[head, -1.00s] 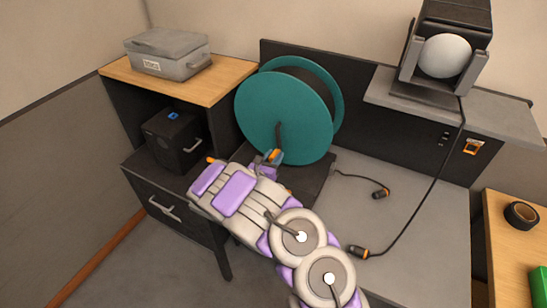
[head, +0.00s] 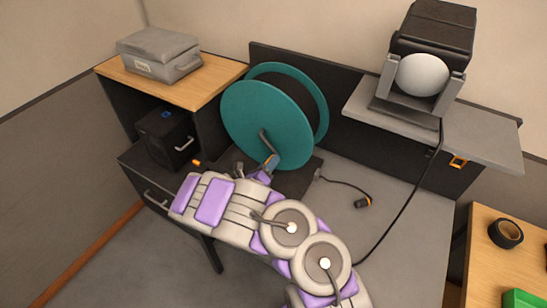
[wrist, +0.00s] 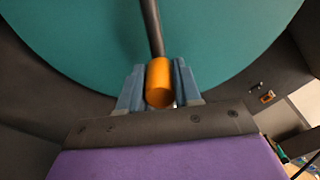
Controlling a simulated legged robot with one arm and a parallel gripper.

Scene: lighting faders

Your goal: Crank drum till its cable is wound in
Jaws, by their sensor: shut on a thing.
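The teal cable drum (head: 252,124) stands upright on a dark base (head: 296,181) on the grey desk. Its crank arm (head: 265,142) slants down from the hub to an orange handle (wrist: 159,82). My gripper (head: 268,165) is shut on the handle, with blue fingers on both sides of it in the wrist view (wrist: 159,90). My arm hides part of the desk and base.
A lamp unit with a white ball (head: 423,74) stands on a raised shelf (head: 480,140), and its cable hangs down over the desk. A grey case (head: 158,55) sits on the wooden top at left, with a black box (head: 172,138) below. Black tape (head: 506,233) and a green item (head: 520,299) lie at right.

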